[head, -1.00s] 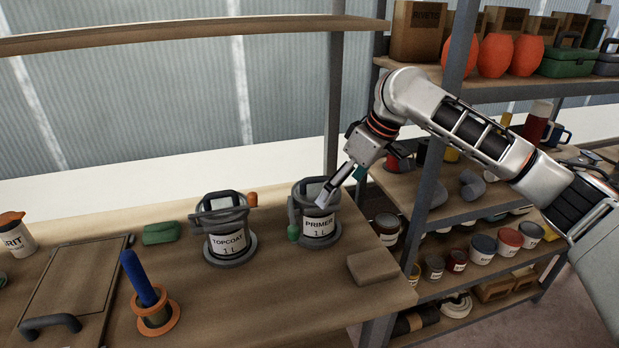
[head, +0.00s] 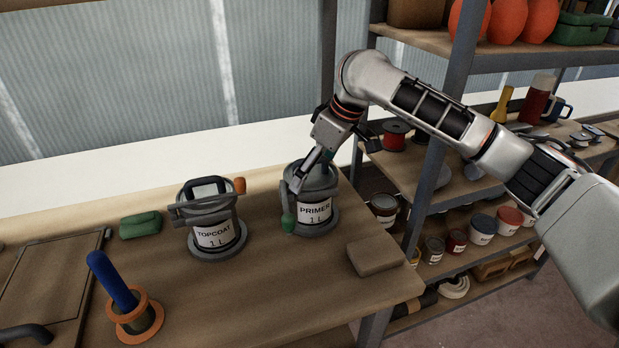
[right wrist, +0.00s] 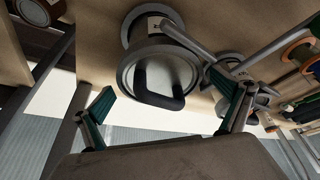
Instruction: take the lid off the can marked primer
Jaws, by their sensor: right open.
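The can marked PRIMER (head: 316,213) stands upright on the bench, with a grey clamp-like lever and a green knob (head: 288,222) at its left side. My right gripper (head: 313,171) is at the top of this can, pointing down, and partly hides the lid. In the right wrist view the round lid (right wrist: 135,68) carries a dark U-shaped handle (right wrist: 160,100). The open fingers of my right gripper (right wrist: 165,102) lie on either side of the handle, with visible gaps. I cannot tell whether a finger touches the can. My left gripper is not in view.
The can marked TOPCOAT (head: 213,236) stands to the left, with an orange knob. A brown block (head: 375,256) lies at the right front of the bench. A green block (head: 140,225) and a blue-handled tool in an orange-rimmed holder (head: 131,318) are further left. Shelving (head: 437,180) rises at right.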

